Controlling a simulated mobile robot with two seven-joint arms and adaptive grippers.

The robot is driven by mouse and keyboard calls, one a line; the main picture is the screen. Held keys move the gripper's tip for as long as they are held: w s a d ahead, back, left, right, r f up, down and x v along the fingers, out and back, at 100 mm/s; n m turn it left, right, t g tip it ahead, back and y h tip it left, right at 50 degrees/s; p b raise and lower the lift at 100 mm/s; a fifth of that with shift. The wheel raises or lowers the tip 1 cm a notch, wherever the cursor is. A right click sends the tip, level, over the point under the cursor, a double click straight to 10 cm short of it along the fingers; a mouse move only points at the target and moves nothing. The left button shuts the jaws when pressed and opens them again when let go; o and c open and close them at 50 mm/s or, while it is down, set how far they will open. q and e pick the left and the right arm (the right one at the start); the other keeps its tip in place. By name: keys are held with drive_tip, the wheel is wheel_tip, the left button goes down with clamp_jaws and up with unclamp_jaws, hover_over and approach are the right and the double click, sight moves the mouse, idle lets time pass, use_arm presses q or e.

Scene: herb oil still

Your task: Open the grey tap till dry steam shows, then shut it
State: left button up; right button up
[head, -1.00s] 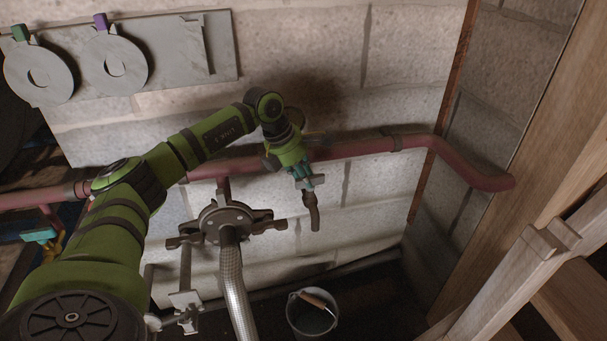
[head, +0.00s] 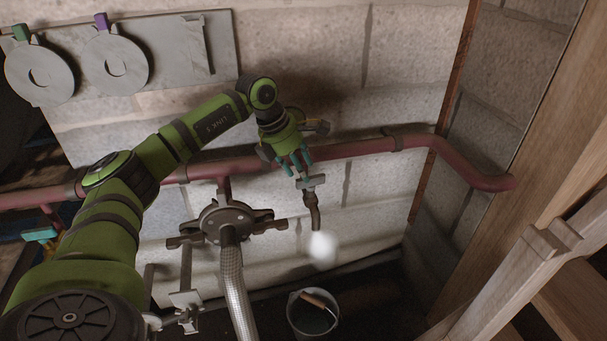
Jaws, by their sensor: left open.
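The grey tap (head: 311,181) sits below the red pipe, with its handle turned crosswise and its brown spout (head: 313,212) pointing down. A white puff of steam (head: 323,248) hangs at the spout's mouth; I see no water stream. My left gripper (head: 297,172) is just above and left of the tap handle, with its teal fingers spread and apart. From this angle I cannot tell whether a fingertip touches the handle. My right gripper is not in view.
A red pipe (head: 360,149) runs along the block wall. A flanged coupling (head: 225,222) with a braided hose (head: 234,285) stands left of the tap. A bucket (head: 312,316) with a wooden-handled tool is on the floor below. Wooden framing (head: 545,245) fills the right side.

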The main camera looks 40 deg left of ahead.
use_arm(q)
drive_tip(key=v, duration=0.8)
drive_tip(key=shift+s+r, duration=0.15)
drive_tip(key=shift+r, duration=0.2)
